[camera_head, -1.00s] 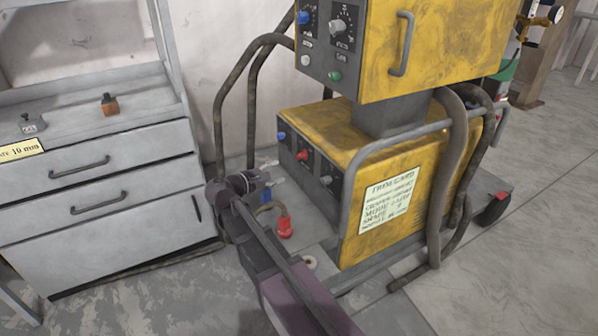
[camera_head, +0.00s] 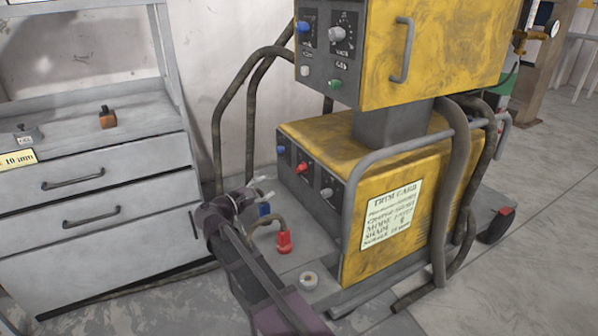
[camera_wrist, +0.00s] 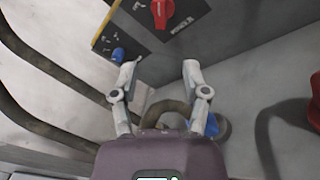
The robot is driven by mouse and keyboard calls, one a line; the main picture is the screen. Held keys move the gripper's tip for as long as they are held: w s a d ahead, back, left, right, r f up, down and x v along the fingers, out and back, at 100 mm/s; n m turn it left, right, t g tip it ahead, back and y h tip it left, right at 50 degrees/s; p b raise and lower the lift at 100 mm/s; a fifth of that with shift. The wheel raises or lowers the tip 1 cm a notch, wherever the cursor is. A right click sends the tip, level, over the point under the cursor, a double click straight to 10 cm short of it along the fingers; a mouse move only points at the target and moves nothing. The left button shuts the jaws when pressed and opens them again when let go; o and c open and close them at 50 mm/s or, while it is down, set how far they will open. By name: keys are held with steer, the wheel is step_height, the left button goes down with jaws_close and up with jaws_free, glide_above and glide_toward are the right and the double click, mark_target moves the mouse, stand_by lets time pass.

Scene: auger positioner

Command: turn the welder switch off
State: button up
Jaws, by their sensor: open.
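The yellow welder cart has a lower dark control panel with a blue knob (camera_head: 280,150), a red knob (camera_head: 301,168) and a pale knob (camera_head: 327,193) in a row. In the wrist view the red knob (camera_wrist: 163,12) is at the top edge, partly cut off, with small lettering beside it. The blue knob (camera_wrist: 118,54) is left of it, just beyond the left finger. My gripper (camera_wrist: 160,72) is open and empty, its fingers pointing toward the panel. In the head view my gripper (camera_head: 264,187) is left of the panel, apart from the knobs.
A red-topped item (camera_head: 284,241), a blue item (camera_head: 264,209) and a small white roll (camera_head: 309,280) are on the cart's base below the panel. Dark hoses (camera_head: 217,130) loop at its left. A grey drawer cabinet (camera_head: 100,190) stands left. An upper yellow box (camera_head: 430,60) overhangs the panel.

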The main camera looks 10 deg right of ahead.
mark_target(297, 169)
steer(key=x, duration=1.3)
steer(key=shift+w+d, duration=0.15)
jaws_close()
steer(key=shift+d, duration=0.15)
steer(key=shift+w, duration=0.15)
